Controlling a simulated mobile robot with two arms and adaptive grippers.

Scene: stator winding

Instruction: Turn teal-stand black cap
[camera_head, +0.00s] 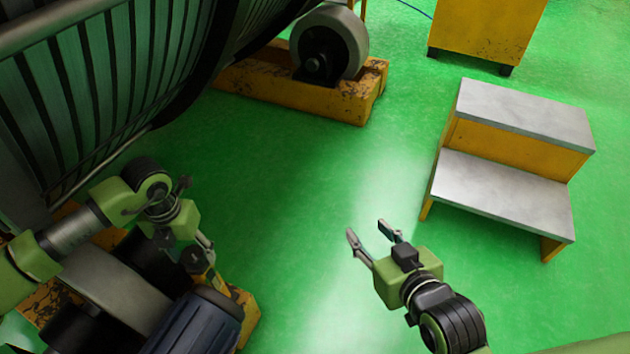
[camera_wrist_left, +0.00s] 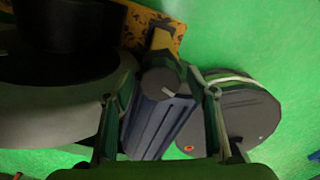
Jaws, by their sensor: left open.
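I cannot make out a teal stand with a black cap in either view. A dark blue-grey finned motor (camera_head: 200,325) sits at the lower left of the head view. In the left wrist view the motor (camera_wrist_left: 160,128) lies behind my open left gripper (camera_wrist_left: 160,97), its round grey end showing between the fingers. In the head view my left gripper (camera_head: 203,255) hangs just above the motor and the roller frame, its tips partly hidden. Nothing is visibly held in it. My right gripper (camera_head: 367,232) is open and empty over the green floor.
The large ribbed stator (camera_head: 120,70) fills the upper left. A grey roller (camera_head: 329,42) on a worn yellow base (camera_head: 290,92) stands beside it. A two-step yellow stool (camera_head: 505,190) and a yellow cabinet (camera_head: 485,28) stand right. The middle floor is clear.

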